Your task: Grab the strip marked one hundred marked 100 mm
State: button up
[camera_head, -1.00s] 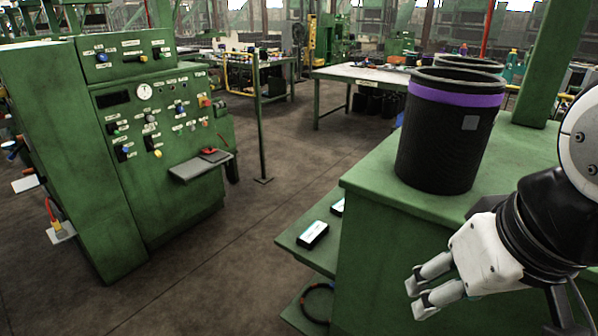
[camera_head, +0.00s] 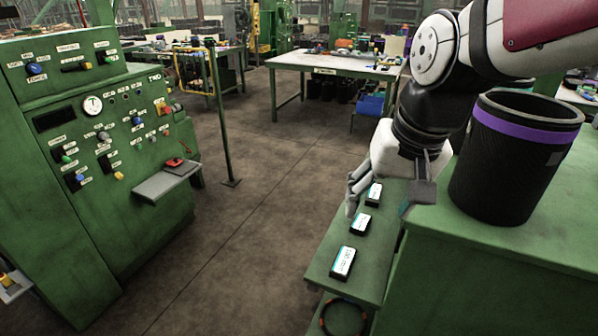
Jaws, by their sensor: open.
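Three dark strips with white labels lie in a row on a green side shelf (camera_head: 330,245). The near strip (camera_head: 342,262) is nearest me, the middle strip (camera_head: 361,224) lies behind it, and the far strip (camera_head: 374,194) is furthest back. Their labels are too small to read with certainty, so I cannot tell which is marked 100 mm. My gripper (camera_head: 381,203) is open and empty, pointing down. In the picture its fingers straddle the far strip; its height above the shelf is unclear.
A black sleeve with a purple band (camera_head: 520,150) stands on the green bench (camera_head: 500,245), just right of my gripper. A dark ring (camera_head: 343,318) lies on a lower shelf. A green control cabinet (camera_head: 85,200) stands left. The floor between (camera_head: 220,250) is clear.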

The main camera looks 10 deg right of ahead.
jog(key=w+f+m+g, duration=0.2)
jog(key=w+f, duration=0.5)
jog(key=w, duration=0.1)
jog(key=m+g, duration=0.1)
jog(key=m, duration=0.1)
send_over(342, 267)
jog(key=shift+h, duration=0.3)
jog(key=f, duration=1.5)
jog(key=shift+s+a+f, duration=0.15)
jog(key=shift+s+f, duration=0.1)
jog(key=shift+f, duration=0.1)
jog(key=shift+w+d+f+p, duration=0.15)
jog(key=shift+f+p, duration=0.1)
jog(key=shift+f, duration=1.15)
jog(key=shift+w+d+f+p, duration=0.15)
jog(key=shift+f+p, duration=0.1)
jog(key=shift+f, duration=1.15)
jog(key=c, duration=1.1)
